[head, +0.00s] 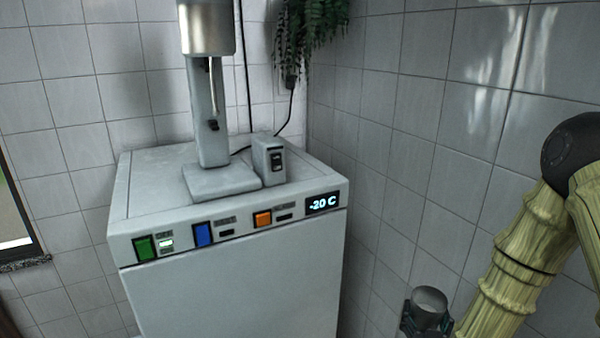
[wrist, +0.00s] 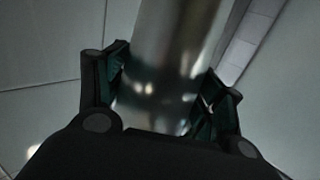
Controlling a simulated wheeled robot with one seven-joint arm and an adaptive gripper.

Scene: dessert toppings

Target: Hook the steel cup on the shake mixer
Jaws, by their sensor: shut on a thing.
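The shake mixer (head: 208,115) stands on top of a white freezer cabinet in the head view, with a metal motor head, a thin spindle hanging down and a small dark hook on its column. The steel cup (head: 430,299) is at the bottom right of the head view, low and well apart from the mixer. My gripper (head: 408,322) is partly in view there, cut off by the lower edge. In the wrist view my gripper (wrist: 165,95) is shut on the shiny steel cup (wrist: 180,50), with a finger on each side.
The white freezer (head: 235,285) has coloured switches and a "-20 C" display on its front. A small switch box (head: 269,160) with a cable sits right of the mixer base. A plant (head: 308,35) hangs behind. Tiled walls close in the corner.

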